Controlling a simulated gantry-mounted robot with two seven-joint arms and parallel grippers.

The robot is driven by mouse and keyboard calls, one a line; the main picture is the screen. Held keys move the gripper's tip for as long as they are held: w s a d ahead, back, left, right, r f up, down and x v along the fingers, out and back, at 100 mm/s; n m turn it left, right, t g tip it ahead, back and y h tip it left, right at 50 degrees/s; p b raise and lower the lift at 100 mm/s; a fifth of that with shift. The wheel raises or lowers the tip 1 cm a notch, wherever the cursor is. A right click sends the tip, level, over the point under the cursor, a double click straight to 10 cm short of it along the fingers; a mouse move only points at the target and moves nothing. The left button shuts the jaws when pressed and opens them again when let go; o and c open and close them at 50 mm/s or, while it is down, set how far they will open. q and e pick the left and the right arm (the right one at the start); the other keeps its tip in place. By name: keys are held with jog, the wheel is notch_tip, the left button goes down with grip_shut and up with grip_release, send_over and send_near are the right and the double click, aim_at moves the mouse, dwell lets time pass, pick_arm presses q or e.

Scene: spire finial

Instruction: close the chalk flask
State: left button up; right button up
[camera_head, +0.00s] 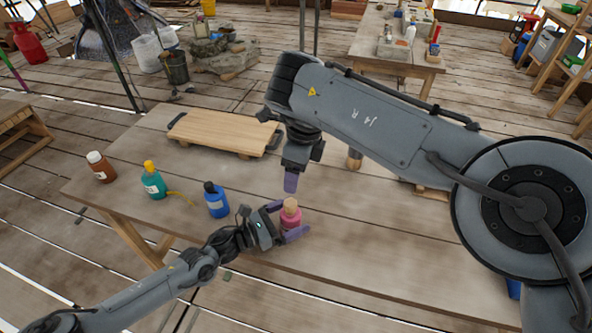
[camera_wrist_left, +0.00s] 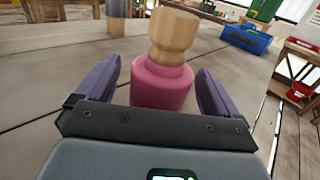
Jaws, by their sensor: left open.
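A pink flask (camera_head: 291,219) stands on the wooden table near its front edge. A turned wooden piece (camera_wrist_left: 173,36) sits on top of it; I cannot tell how deep it is seated. My left gripper (camera_head: 283,221) is open, its purple fingers on either side of the flask. In the left wrist view the flask (camera_wrist_left: 161,88) stands between the fingers, with gaps at both sides. My right gripper (camera_head: 291,182) points down just behind the flask, apart from it. Its fingers overlap in the view, so their opening is hidden. No label naming the flask is readable.
Left of the flask stand a blue bottle (camera_head: 216,200), a teal bottle (camera_head: 153,184) and a brown bottle (camera_head: 100,168). A wooden board (camera_head: 225,134) lies behind. A small brown cylinder (camera_head: 355,159) stands behind my right arm. The tabletop right of the flask is mostly clear.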

pick_arm(q)
jog(key=p+v, duration=0.1)
jog(key=v, duration=1)
jog(key=shift+d+p, duration=0.1)
jog(key=shift+p, duration=0.2)
